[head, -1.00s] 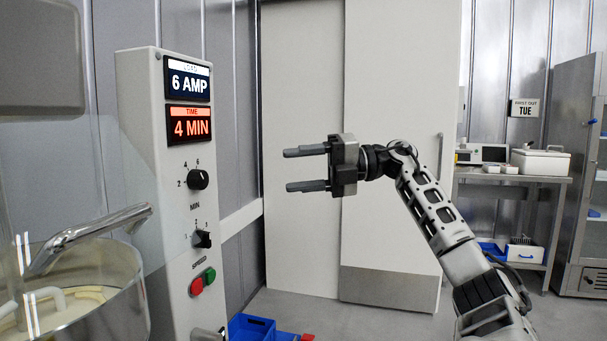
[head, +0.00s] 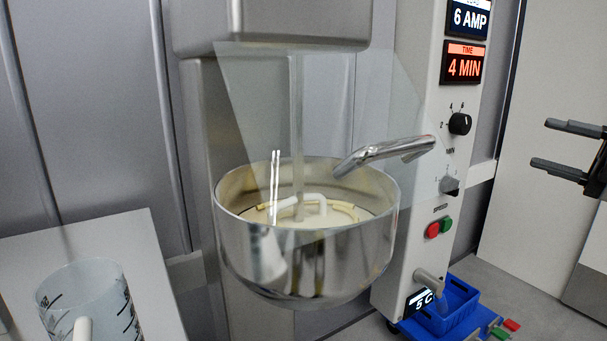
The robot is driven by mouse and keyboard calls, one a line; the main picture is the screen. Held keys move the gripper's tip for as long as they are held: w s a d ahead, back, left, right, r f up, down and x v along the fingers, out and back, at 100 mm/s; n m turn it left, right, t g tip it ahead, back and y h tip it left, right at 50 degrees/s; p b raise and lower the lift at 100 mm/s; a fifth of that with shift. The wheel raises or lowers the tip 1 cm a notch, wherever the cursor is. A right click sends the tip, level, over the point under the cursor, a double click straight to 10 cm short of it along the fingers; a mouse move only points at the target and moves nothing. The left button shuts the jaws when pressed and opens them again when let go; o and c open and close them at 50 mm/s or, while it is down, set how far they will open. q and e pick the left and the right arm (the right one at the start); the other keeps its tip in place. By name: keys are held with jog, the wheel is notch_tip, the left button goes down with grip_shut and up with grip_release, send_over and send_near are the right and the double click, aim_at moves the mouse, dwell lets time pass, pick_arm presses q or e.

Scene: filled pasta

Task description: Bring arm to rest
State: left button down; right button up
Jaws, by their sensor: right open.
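My right gripper (head: 566,151) shows at the right edge of the head view. Its two dark fingers point left and stand apart, with nothing between them. It is in the air to the right of the mixer's control column (head: 415,190) and touches nothing that I can see. The rest of the right arm is outside the picture. My left gripper and arm are not in view.
A steel mixer bowl (head: 310,255) holds pale contents under a clear guard (head: 345,110). A steel handle (head: 385,153) juts toward the column. A clear measuring jug (head: 85,295) stands lower left.

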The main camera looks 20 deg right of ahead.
jog(key=w+a+f+m+t+h, duration=0.2)
jog(key=w+f+m+t+h, duration=0.3)
jog(key=f+m, duration=0.4)
jog(key=s+a+f+m+g+h, duration=0.25)
jog(key=a+f+m+h, duration=0.2)
jog(key=f, duration=0.35)
jog(key=s+a+f+m+g+h, duration=0.25)
jog(key=f+m, duration=0.35)
jog(key=f, duration=0.3)
jog(key=s+a+f+m+g+h, duration=0.25)
jog(key=a+f+m+h, duration=0.2)
jog(key=f, duration=0.35)
jog(key=s+a+f+m+g+y, duration=0.1)
jog(key=s+a+f+g+y, duration=0.3)
jog(key=s+a, duration=0.45)
jog(key=s+a+f+g+y, duration=0.2)
jog(key=s+a+f+g, duration=0.3)
jog(key=s+a, duration=0.4)
pick_arm(q)
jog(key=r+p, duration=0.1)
jog(key=p, duration=0.1)
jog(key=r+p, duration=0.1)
jog(key=p, duration=0.2)
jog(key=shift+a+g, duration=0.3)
pick_arm(e)
jog(key=w+a+r+t+y, duration=0.3)
jog(key=w+a+t, duration=0.3)
jog(key=w+a, duration=0.1)
jog(key=shift+w+a, duration=0.25)
jog(key=shift+w, duration=0.3)
